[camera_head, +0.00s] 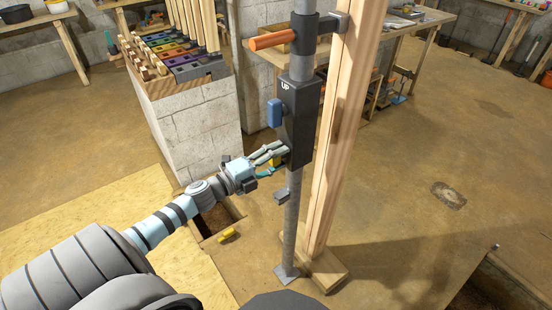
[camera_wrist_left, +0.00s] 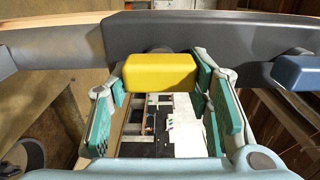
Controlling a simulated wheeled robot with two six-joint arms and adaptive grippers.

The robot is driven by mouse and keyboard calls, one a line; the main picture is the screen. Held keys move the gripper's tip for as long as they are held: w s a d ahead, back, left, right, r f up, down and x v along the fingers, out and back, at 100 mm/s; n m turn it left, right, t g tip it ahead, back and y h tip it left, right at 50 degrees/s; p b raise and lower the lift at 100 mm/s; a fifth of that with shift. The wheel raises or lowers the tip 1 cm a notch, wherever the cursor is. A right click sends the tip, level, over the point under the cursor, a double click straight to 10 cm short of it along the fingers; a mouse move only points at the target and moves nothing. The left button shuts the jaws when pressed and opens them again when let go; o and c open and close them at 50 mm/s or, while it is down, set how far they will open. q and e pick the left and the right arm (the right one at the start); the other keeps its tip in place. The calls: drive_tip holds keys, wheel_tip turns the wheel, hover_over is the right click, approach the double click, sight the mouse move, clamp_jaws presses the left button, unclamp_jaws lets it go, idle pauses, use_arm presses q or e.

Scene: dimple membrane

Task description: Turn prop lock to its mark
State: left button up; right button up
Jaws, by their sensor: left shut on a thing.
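A dark grey lock housing (camera_head: 302,125) marked "UP" is mounted on a grey steel prop (camera_head: 292,225). A blue knob (camera_head: 274,113) sticks out of its upper left side; it also shows at the right in the left wrist view (camera_wrist_left: 301,73). My left gripper (camera_head: 276,155) is at the lower part of the housing. In the left wrist view, a yellow knob (camera_wrist_left: 160,72) on the housing (camera_wrist_left: 235,38) sits between its fingers, and the gripper is shut on it. The yellow knob is hidden in the head view. My right gripper is out of view.
A wooden post (camera_head: 338,150) stands just right of the prop. A block pedestal (camera_head: 195,125) with a coloured rack stands behind left. A floor opening (camera_head: 215,218) and small yellow piece (camera_head: 228,235) lie below.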

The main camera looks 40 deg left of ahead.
use_arm(q)
drive_tip(key=shift+f, duration=0.1)
idle(0.3)
drive_tip(key=o, duration=1.2)
drive_tip(key=shift+c, duration=0.2)
drive_tip(key=v, duration=1.2)
